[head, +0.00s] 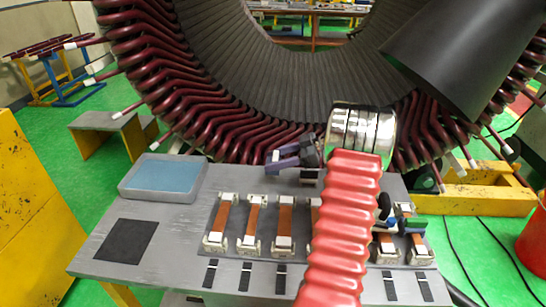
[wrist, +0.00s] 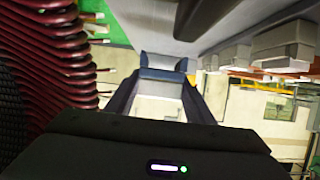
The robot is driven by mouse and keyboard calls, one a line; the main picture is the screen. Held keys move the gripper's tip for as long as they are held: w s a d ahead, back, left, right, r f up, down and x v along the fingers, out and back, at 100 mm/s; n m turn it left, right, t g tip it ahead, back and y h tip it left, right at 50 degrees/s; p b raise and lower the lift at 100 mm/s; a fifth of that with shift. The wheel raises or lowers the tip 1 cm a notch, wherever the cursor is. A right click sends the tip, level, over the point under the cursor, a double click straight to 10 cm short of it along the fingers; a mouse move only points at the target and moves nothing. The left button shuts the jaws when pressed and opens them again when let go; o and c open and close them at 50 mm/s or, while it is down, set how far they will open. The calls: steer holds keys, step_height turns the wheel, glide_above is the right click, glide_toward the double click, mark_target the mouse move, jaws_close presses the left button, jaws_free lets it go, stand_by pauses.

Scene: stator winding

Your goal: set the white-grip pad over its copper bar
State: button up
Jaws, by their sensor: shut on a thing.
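My gripper (head: 291,158) is above the back part of the grey table, close in front of the stator coils, with its fingers pointing left. In the wrist view my gripper (wrist: 160,90) is shut on a small piece with a pale part between the fingers, which I take to be the white-grip pad (wrist: 158,106). It is held clear of the bars. Several copper bars stand in a row on the table with white blocks at their ends, among them the left one (head: 219,218) and another (head: 285,222). My red arm hides part of the row. Which bar belongs to the pad cannot be told.
The stator's dark red coils (head: 150,75) rise right behind the table. A tray with a blue inside (head: 133,191) and a dark mat (head: 125,241) lie at the left. Several dark strips with pale bands (head: 245,275) lie along the front. A dark cylinder (head: 455,55) hangs at upper right.

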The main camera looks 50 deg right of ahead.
steer(key=shift+f, duration=2.55)
steer(key=o, duration=1.2)
steer(key=shift+c, duration=0.2)
steer(key=shift+d, duration=0.1)
steer(key=v, duration=1.3)
steer(key=shift+s+d, duration=0.15)
steer(key=shift+s, duration=0.2)
